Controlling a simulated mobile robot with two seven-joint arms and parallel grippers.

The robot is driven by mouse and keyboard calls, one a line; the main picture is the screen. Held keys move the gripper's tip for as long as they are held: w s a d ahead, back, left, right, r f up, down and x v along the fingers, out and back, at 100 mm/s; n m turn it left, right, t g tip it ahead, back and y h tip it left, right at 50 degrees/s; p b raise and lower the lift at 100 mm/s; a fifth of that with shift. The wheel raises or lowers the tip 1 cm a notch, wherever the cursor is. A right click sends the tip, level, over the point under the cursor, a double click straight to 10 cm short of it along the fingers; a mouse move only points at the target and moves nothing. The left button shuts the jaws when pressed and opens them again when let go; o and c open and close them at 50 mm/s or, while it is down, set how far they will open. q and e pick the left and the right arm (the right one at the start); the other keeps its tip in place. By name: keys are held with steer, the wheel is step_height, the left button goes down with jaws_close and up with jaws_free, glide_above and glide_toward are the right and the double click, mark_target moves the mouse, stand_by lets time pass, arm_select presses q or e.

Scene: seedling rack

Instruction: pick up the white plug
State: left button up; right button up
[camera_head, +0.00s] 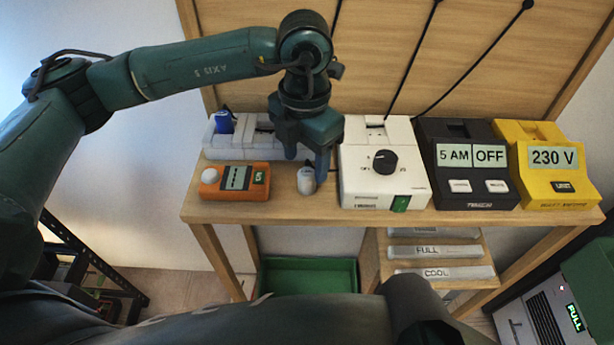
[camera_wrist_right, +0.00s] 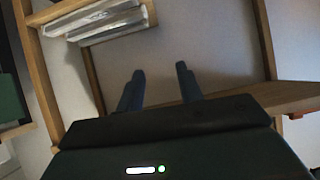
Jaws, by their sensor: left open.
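The white plug (camera_head: 306,181) is a small pale rounded piece near the front edge of the wooden shelf, between the orange meter and the white dial box. My left gripper (camera_head: 306,165) points down right at it, open, with one finger on each side of the plug's upper end as seen here. Whether the fingers touch it cannot be told. The plug's upper part is partly hidden by the gripper. My right gripper (camera_wrist_right: 160,88) shows in the right wrist view, its two fingers apart with nothing between them, away from the shelf top.
A white power strip (camera_head: 258,142) with a blue plug (camera_head: 224,122) lies behind. An orange meter (camera_head: 234,181) is left. The white dial box (camera_head: 412,185), black timer (camera_head: 465,167) and yellow box (camera_head: 553,165) stand right. A green bin (camera_head: 309,276) sits below.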

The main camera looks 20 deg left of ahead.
mark_target(307, 171)
arm_select(q)
steer(key=f, duration=0.2)
steer(key=f+p, duration=0.1)
steer(key=shift+w+f, duration=0.3)
steer(key=shift+f, duration=0.6)
arm_select(e)
steer(key=shift+d, duration=0.25)
arm_select(q)
steer(key=shift+c, duration=0.5)
steer(key=c, duration=1)
steer(key=shift+o, duration=0.2)
arm_select(e)
steer(key=shift+r, duration=0.1)
